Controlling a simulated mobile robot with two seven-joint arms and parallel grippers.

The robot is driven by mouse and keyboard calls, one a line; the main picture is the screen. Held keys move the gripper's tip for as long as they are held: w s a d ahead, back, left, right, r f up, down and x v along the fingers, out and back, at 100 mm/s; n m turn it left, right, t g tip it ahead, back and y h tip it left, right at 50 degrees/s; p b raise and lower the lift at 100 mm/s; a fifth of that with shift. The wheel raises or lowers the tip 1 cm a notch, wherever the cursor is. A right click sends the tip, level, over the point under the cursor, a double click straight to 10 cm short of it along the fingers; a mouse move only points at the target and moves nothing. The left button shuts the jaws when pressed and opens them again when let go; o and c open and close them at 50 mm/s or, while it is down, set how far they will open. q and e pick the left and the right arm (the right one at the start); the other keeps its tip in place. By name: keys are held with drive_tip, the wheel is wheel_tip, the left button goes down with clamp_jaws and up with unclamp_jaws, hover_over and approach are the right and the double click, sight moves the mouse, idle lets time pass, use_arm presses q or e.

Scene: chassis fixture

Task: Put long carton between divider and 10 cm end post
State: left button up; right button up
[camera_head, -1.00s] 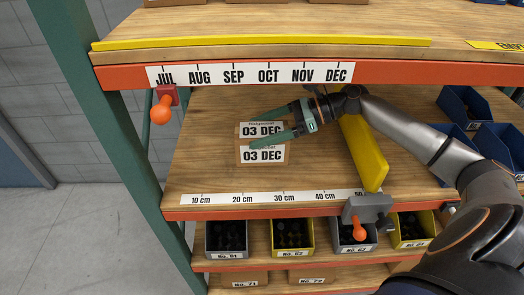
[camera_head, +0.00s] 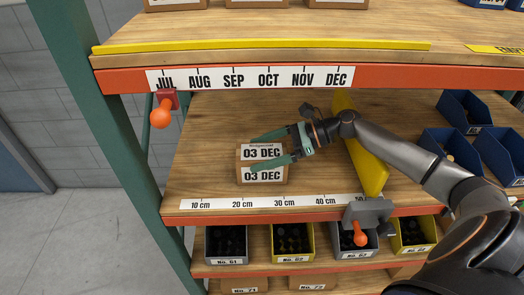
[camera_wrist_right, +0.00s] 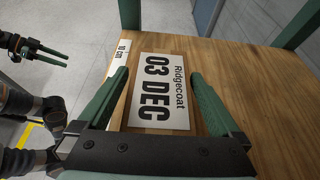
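The long carton (camera_head: 280,176) is brown, with white "03 DEC" labels on its top and front. It is on the middle shelf, left of centre, behind the scale strip (camera_head: 265,201). The yellow divider (camera_head: 365,160) stands to the right, near the strip's right end. A green post (camera_head: 105,140) stands at the strip's 10 cm end. My left gripper (camera_wrist_right: 40,52) shows open and empty in the wrist view.
A grey clamp (camera_head: 369,212) with an orange knob sits at the divider's front. Blue bins (camera_head: 463,112) stand at the right. Bare wood lies left of the carton.

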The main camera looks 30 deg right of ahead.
drive_tip(key=v, duration=1.2)
idle(0.6)
